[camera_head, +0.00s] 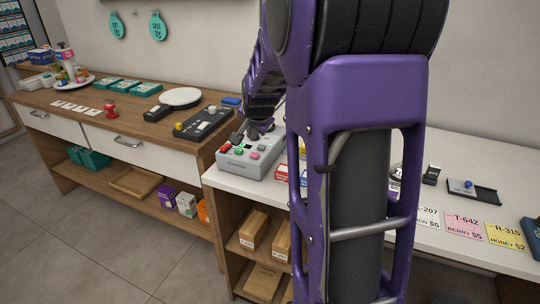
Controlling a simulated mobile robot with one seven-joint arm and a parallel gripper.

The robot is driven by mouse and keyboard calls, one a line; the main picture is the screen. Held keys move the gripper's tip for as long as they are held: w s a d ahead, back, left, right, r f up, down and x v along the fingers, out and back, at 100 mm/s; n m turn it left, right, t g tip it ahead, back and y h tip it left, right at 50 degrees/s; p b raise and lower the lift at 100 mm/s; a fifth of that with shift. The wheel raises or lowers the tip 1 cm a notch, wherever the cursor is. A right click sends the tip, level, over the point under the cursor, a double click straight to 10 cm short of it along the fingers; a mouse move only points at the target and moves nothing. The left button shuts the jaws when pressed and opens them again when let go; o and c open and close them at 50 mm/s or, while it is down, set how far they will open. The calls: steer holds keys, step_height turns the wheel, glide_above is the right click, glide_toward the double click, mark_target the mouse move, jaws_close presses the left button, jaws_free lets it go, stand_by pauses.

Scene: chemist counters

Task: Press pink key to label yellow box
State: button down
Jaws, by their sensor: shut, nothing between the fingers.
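The grey keypad device (236,163) sits at the left end of the white counter, with small coloured keys on its sloped top. A pink key (254,155) shows near its front right, beside green and red keys. My gripper (252,138) is shut and empty, pointing down over the back of the keypad, behind the pink key in the picture. I cannot tell whether it touches a key. No yellow box shows clearly; my arm hides much of the counter right of the keypad. Small red and white boxes (283,173) show partly beside my arm.
A black device (203,124) with a yellow knob stands on the wooden counter to the left. Pink (464,226) and yellow (508,238) price cards lie at the white counter's front right. A black tray (474,192) lies behind them.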

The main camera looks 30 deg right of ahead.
steer(key=shift+t+h, duration=0.3)
steer(key=shift+t, duration=0.4)
steer(key=r, duration=0.1)
steer(key=w+d+r, duration=0.1)
steer(key=w+r, duration=0.1)
steer(key=shift+w+d+r, duration=0.25)
steer(key=shift+d, duration=0.05)
steer(key=b, duration=0.5)
glide_above(255, 155)
steer(key=f, duration=0.6)
steer(key=shift+s+a+f, duration=0.2)
steer(key=shift+s+f, duration=0.05)
steer(key=shift+f, duration=1.2)
steer(key=shift+f, duration=0.1)
steer(key=shift+f, duration=0.35)
